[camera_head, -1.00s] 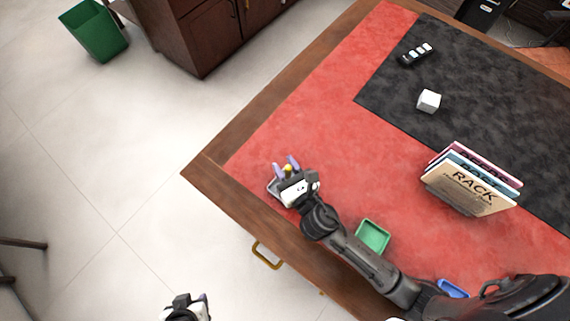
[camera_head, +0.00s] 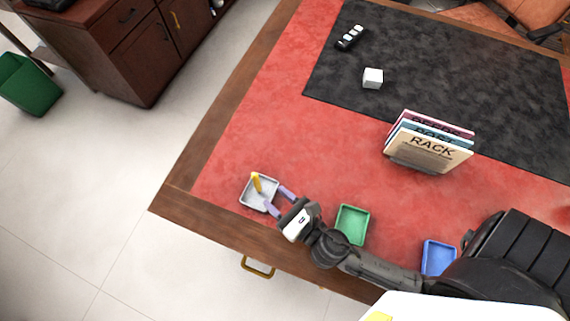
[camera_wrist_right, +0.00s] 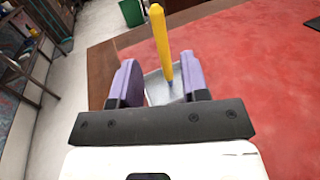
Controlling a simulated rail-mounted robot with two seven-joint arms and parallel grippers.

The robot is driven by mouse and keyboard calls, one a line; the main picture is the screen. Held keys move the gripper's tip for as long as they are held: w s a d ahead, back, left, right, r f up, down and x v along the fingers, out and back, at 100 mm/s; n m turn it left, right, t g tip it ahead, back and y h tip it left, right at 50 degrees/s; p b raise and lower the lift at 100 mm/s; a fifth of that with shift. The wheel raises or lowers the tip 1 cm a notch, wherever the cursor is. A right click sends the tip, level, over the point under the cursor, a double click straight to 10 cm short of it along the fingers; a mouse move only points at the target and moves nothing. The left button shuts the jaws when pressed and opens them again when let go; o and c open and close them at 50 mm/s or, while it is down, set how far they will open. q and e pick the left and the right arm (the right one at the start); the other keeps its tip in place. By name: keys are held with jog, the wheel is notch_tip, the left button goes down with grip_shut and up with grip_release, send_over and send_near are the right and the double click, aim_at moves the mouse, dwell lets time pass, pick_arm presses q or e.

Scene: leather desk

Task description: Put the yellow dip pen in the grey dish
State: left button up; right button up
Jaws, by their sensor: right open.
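The yellow dip pen (camera_head: 257,183) stands tilted in the grey dish (camera_head: 246,203) near the desk's left corner. In the right wrist view the pen (camera_wrist_right: 161,40) rises from the dish (camera_wrist_right: 152,90), its lower end inside the dish. My right gripper (camera_head: 279,200) is open just to the right of the dish, its purple fingers pointing toward the pen. In the right wrist view the fingers (camera_wrist_right: 160,88) are apart, with the pen seen beyond and between them; no contact shows. My left gripper is out of view.
A green tray (camera_head: 352,224) and a blue tray (camera_head: 438,258) lie right of my right gripper. A book rack (camera_head: 428,145), a white cube (camera_head: 373,78) and a dark remote (camera_head: 350,38) stand farther back. The red desktop (camera_head: 290,130) behind the dish is clear.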

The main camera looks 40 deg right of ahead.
jog(key=shift+s+d, duration=0.15)
jog(key=shift+s, duration=1.05)
